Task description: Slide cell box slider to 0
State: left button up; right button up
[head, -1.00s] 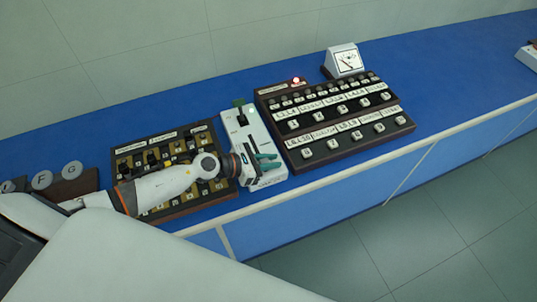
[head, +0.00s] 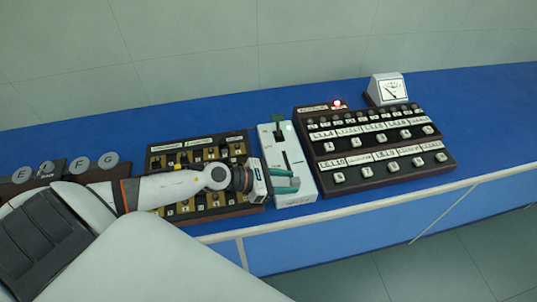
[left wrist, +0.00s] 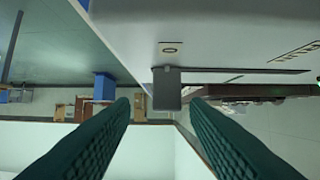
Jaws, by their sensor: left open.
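The cell box is a white box (head: 300,170) with a dark lengthwise slot, standing between two dark panels in the head view. It also fills the top of the left wrist view (left wrist: 225,25). The slider knob is a dark grey tab (left wrist: 167,88) at the left end of the slot in the wrist view, near a small mark like a 0 on its side. My left gripper (head: 284,181) is over the near end of the box, with open teal fingers. In the wrist view the fingertips (left wrist: 160,104) lie on either side of the knob with visible gaps. My right gripper is out of view.
A switch panel (head: 240,202) lies under my left forearm. A button panel (head: 350,178) with a lit red lamp stands close right of the box, a meter (head: 388,89) behind it. Round lettered discs (head: 80,164) stand at left. The blue bench (head: 480,110) is clear at far right.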

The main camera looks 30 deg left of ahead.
pick_arm(q)
jog(key=b+v, duration=0.2)
jog(key=v, duration=0.4)
jog(key=shift+s+a+r, duration=0.1)
jog(key=shift+s+a, duration=0.1)
jog(key=shift+s, duration=0.15)
